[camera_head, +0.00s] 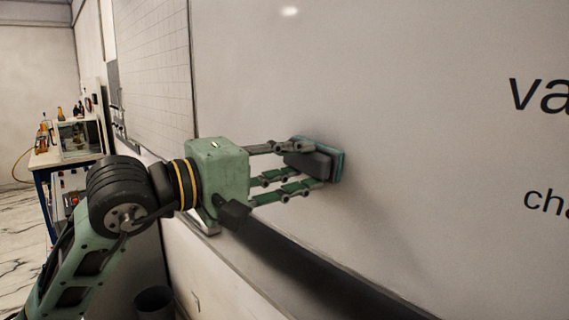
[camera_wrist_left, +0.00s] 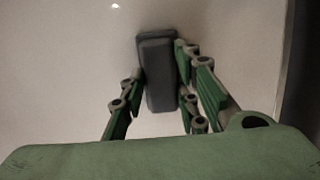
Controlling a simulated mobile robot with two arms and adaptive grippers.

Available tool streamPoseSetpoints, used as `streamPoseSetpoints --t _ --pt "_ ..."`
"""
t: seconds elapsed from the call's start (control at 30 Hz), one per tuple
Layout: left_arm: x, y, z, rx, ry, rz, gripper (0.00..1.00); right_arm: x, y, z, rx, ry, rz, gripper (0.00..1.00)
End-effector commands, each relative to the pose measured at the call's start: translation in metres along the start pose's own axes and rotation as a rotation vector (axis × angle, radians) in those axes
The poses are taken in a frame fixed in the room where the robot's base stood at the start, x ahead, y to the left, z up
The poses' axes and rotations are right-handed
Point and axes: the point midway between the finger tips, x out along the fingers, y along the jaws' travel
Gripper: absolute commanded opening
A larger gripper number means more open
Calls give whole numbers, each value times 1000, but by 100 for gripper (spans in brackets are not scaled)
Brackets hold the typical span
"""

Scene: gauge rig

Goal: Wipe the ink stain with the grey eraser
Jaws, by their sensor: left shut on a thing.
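The grey eraser (camera_head: 312,160) has a dark grey body and a teal edge on the side towards the whiteboard (camera_head: 400,130). My left gripper (camera_head: 300,167) is shut on the eraser, with its fingers on both sides of it. In the head view the eraser is at the board's surface; whether it touches cannot be told for sure. In the left wrist view the eraser (camera_wrist_left: 158,72) stands between the green fingers in front of the pale board. No ink stain shows in either view; it may be hidden behind the eraser. My right gripper is not in view.
Black printed letters (camera_head: 540,95) are on the board at the right. A dark ledge (camera_head: 300,265) runs below the board. A gridded panel (camera_head: 155,70) is to the left. A workbench with bottles (camera_head: 65,140) stands far left, and a dark bin (camera_head: 155,302) is at the bottom.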

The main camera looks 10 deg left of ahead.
Motion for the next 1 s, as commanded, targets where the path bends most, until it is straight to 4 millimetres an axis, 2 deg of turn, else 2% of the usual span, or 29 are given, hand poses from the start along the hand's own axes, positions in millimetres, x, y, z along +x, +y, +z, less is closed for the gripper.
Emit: streamPoseSetpoints --t 0.1,0.37,0.8,1.0 --pt "1 1 8 1 -1 2 8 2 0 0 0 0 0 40" --pt "2 -1 10 0 1 1 8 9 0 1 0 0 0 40" --pt "-2 -3 -23 -3 3 -1 8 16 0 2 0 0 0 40" --pt "-2 -3 -30 -1 3 0 8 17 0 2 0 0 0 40"
